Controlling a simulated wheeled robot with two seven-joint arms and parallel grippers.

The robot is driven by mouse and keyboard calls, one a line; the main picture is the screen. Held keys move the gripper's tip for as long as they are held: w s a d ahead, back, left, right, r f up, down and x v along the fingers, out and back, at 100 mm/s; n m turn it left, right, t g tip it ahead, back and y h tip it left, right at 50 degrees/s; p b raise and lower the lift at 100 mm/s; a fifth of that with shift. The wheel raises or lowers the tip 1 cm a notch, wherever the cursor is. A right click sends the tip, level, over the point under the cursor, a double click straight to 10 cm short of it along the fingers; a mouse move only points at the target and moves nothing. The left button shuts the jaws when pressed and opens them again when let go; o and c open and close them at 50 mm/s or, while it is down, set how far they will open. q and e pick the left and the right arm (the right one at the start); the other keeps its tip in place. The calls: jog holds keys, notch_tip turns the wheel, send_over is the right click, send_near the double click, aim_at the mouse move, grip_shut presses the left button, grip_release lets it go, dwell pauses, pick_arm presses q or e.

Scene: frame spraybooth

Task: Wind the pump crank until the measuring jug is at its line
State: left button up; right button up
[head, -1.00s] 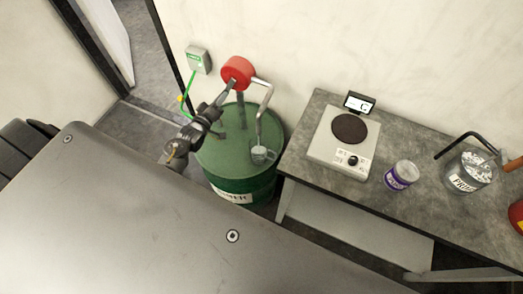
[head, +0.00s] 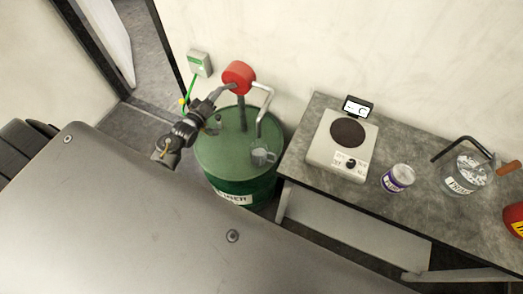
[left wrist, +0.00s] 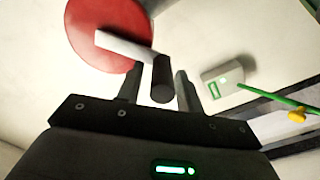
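A green drum (head: 222,163) stands on the floor left of the bench. A red pump head (head: 238,76) rises from it, with a grey spout (head: 262,115) bending down. The clear measuring jug (head: 263,156) sits on the drum lid below the spout; its level and line are too small to read. In the left wrist view, the pale crank arm (left wrist: 124,46) crosses the red disc and ends in a dark handle (left wrist: 163,80). My right gripper is out of view.
A green-lit wall box (head: 199,63) is behind the drum. A large grey surface (head: 150,230) fills the foreground.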

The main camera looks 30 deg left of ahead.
pick_arm(q)
jog(key=shift+d+f, duration=0.2)
jog(key=shift+f, duration=0.05)
dwell(0.3)
jog(key=c, duration=0.6)
jog(key=shift+a+r, duration=0.1)
jog(key=shift+r, duration=0.05)
jog(key=shift+a+r+p, duration=0.4)
jog(key=shift+r+p, duration=0.4)
jog(key=shift+p, duration=0.05)
notch_tip(320, 180, up, 6)
jog(key=p, duration=0.5)
jog(key=shift+d+f, duration=0.1)
jog(key=shift+f, duration=0.1)
jog(key=shift+d, duration=0.15)
